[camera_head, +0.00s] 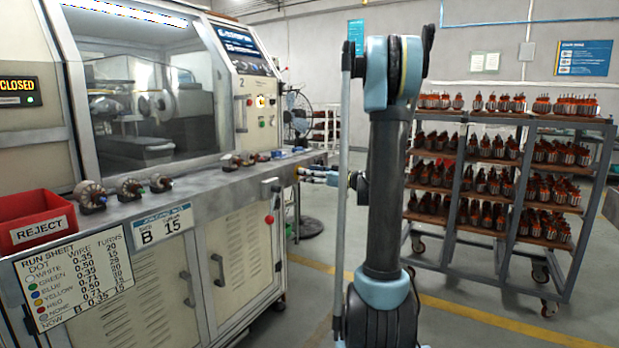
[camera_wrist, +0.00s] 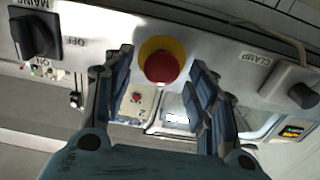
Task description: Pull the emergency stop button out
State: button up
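The emergency stop button (camera_wrist: 161,67) is a round red cap on a yellow collar, set in a pale panel in the wrist view. My gripper (camera_wrist: 160,66) is open, with one dark finger to each side of the red cap in the picture. A gap shows between each finger and the cap, so I see no contact. How far the fingertips are from the panel is hard to tell. In the head view my gripper (camera_head: 318,175) is small, beside the right end of the machine. I cannot make out the button there.
A black MAINS switch (camera_wrist: 35,37) sits left of the button, and a CLAMP knob (camera_wrist: 300,95) sits right of it. In the head view the machine counter (camera_head: 225,175) holds several armatures and a red REJECT bin (camera_head: 38,222). A loaded rack (camera_head: 500,185) stands at the right.

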jog(key=v, duration=1.2)
dwell(0.5)
jog(key=s+a+f+m+g+h, duration=0.3)
jog(key=s+a+f, duration=0.2)
jog(key=s, duration=0.4)
jog(key=s+a+f+m+g+h, duration=0.25)
jog(key=s+a+f, duration=0.25)
jog(key=s, duration=0.4)
jog(key=s+d+f+m+g+h, duration=0.1)
jog(key=s+d+f+h, duration=0.3)
jog(key=s, duration=0.5)
jog(key=s+d+f+m+g+h, duration=0.2)
jog(key=s+d+f+m+h, duration=0.2)
jog(key=s, duration=0.4)
notch_tip(320, 180, down, 2)
jog(key=shift+s+d+f+h, duration=0.15)
jog(key=shift+s+d+h, duration=0.25)
jog(key=shift+d+h, duration=0.15)
